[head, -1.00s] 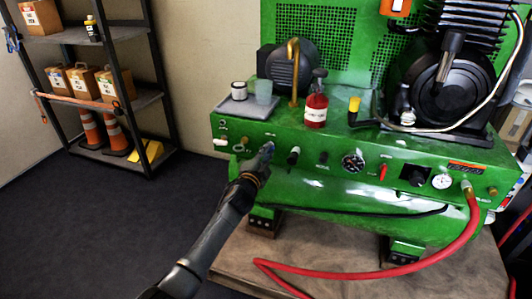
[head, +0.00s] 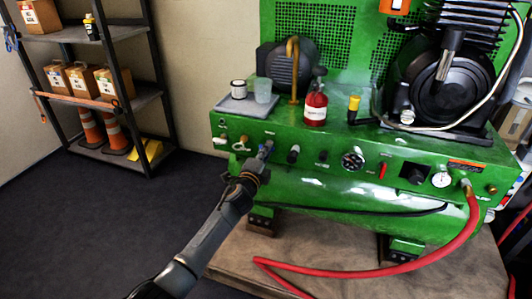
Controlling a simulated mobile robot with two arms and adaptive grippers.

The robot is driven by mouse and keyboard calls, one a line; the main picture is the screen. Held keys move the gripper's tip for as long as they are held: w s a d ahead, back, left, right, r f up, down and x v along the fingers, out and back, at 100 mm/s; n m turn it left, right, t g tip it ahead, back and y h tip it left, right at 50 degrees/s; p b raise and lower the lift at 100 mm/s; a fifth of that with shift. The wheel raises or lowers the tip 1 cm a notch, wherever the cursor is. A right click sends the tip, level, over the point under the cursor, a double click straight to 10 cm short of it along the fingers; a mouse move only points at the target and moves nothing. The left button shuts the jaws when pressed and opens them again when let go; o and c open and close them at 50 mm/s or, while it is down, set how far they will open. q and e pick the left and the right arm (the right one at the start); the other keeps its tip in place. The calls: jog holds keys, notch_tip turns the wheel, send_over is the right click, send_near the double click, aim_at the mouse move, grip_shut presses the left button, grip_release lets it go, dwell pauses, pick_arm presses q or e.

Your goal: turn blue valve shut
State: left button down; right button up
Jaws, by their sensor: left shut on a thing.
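The green machine (head: 330,185) carries a front panel with a row of valves, knobs and gauges. The blue valve (head: 269,143) is near the left end of that panel, small and mostly hidden by my fingers. My left gripper (head: 264,152) reaches up to it from below and is shut on it. The exact angle of the valve handle is too small to tell. My right gripper is not in view.
A black knob (head: 293,154) sits just right of the blue valve, and a brass fitting (head: 243,141) is to its left. A red hose (head: 440,257) hangs at the right. Shelves (head: 110,110) stand at the left. The floor between is clear.

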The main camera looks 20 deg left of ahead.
pick_arm(q)
jog(key=c, duration=1.4)
grip_release()
jog(key=shift+s, duration=0.15)
jog(key=s, duration=1.1)
jog(key=shift+s+a, duration=0.2)
jog(key=shift+s, duration=0.2)
